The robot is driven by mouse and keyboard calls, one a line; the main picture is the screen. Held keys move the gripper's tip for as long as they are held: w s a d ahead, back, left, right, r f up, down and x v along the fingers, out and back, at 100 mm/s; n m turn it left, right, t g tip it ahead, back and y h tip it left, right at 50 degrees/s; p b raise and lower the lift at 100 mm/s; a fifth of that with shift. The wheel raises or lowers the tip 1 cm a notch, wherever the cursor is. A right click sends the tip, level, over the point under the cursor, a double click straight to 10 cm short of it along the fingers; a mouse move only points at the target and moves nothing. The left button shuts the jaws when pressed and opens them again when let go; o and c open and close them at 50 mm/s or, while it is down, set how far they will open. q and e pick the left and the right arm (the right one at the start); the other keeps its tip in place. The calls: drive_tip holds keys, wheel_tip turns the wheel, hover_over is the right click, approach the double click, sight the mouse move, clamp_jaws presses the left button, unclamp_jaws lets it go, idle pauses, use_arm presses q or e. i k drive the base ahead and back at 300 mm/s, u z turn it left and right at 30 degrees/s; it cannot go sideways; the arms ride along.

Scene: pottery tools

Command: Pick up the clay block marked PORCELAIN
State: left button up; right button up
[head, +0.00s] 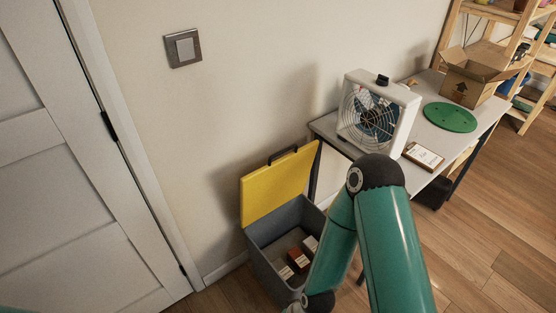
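Several small clay blocks lie on the floor of an open grey bin (262,262) at the bottom centre of the head view. One is a reddish-brown block (298,258) with a pale label, one a pale block (310,244) behind it, and one shows a white label (286,272) at the front. The lettering is too small to read, so I cannot tell which is marked PORCELAIN. My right arm bends down beside the bin and covers its right side. Its wrist reaches the bottom edge, and the gripper is outside the picture. My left gripper is not seen.
The bin's yellow lid (279,184) stands open against the wall. A table (425,150) to the right bears a white fan (376,115), a green disc (450,117), a cardboard box (470,83) and a labelled slab (423,156). A white door (60,170) is at left.

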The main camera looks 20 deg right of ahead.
sight(309, 245)
drive_tip(key=u, duration=1.8)
drive_tip(key=i, duration=0.1)
drive_tip(key=z, duration=2.85)
drive_tip(key=k, duration=0.65)
drive_tip(key=z, duration=0.1)
drive_tip(key=i, duration=0.5)
drive_tip(key=u, duration=0.1)
